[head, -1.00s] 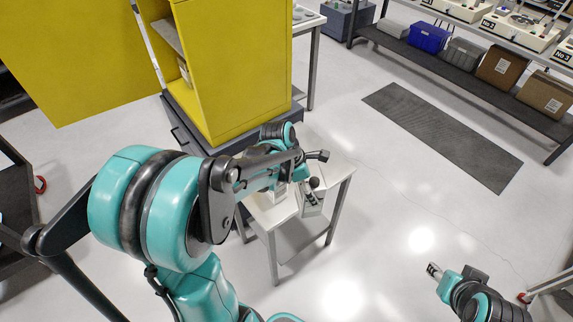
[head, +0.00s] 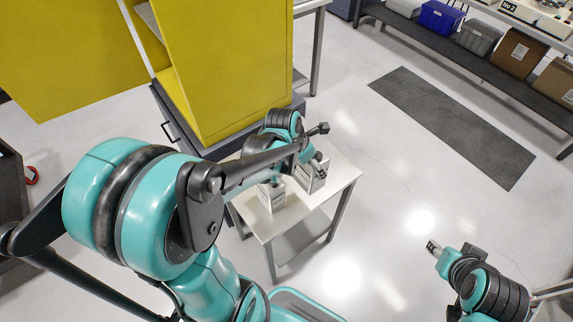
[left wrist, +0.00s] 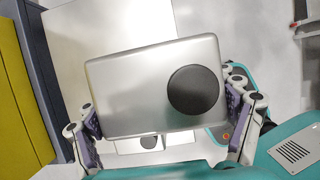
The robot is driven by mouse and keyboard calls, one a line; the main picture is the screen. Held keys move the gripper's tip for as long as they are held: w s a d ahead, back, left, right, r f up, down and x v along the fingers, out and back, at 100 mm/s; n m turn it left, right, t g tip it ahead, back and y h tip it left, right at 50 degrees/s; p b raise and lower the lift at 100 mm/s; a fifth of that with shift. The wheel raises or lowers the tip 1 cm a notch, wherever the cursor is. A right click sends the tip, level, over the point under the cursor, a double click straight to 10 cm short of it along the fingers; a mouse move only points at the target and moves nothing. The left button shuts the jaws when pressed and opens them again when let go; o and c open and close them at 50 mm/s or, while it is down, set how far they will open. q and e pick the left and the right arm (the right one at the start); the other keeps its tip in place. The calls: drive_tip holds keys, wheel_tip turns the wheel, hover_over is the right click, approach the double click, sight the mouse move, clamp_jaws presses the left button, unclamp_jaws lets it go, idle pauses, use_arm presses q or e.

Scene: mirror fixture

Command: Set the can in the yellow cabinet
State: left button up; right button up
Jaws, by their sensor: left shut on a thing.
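My left gripper (left wrist: 166,112) is shut on a silver rectangular can (left wrist: 130,95) with a round black cap, a finger on each side. In the head view the held can (head: 312,182) is over the small white table, partly hidden by my gripper; I cannot tell whether its base touches the top. A second similar can (head: 271,196) stands to its left on the table, partly behind my arm. The yellow cabinet (head: 245,75) stands behind the table with its door (head: 65,50) swung open to the left. My right gripper (head: 432,246) is at the lower right, its fingers too small to judge.
The white table (head: 345,170) stands close to the cabinet's dark base (head: 235,138). A grey floor mat (head: 455,125) lies to the right. A rack with boxes (head: 475,38) stands at the upper right. The floor between table and mat is clear.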

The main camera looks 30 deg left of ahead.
use_arm(q)
drive_tip(key=shift+s+f+b, duration=0.1)
drive_tip(key=shift+f+b, duration=0.35)
drive_tip(key=shift+f, duration=0.45)
drive_tip(key=w+a+f+b, duration=0.3)
drive_tip(key=a+f+b, duration=0.1)
drive_tip(key=a+f, duration=0.7)
drive_tip(key=shift+w+a+b, duration=0.15)
drive_tip(key=shift+w+b, duration=0.1)
drive_tip(key=shift+b, duration=0.15)
drive_tip(key=shift+f, duration=0.15)
drive_tip(key=o, duration=1.7)
